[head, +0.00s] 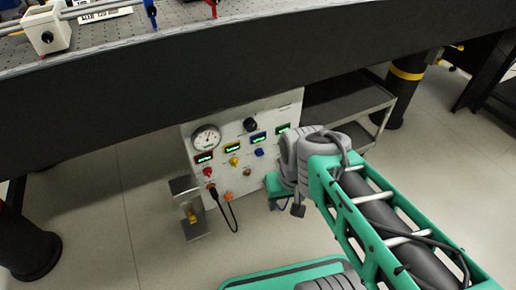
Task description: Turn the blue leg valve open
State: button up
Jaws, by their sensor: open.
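The blue leg valve is a small blue knob (259,152) on a white upright control panel (247,185) below the dark bench. My arm's grey wrist hides the panel's right edge. The fingers are small and partly hidden, and I cannot make out which way the knob is turned.
The panel also has a round gauge (206,138), a black knob (250,125), orange fittings and a black cable (228,211). A grey bracket (188,207) stands to its left. The bench edge (130,98) overhangs above. A dark shelf (345,101) is at right.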

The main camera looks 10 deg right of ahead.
aim_at(259, 153)
jog(key=u, duration=2.05)
jog(key=k, duration=0.75)
jog(key=z, duration=1.55)
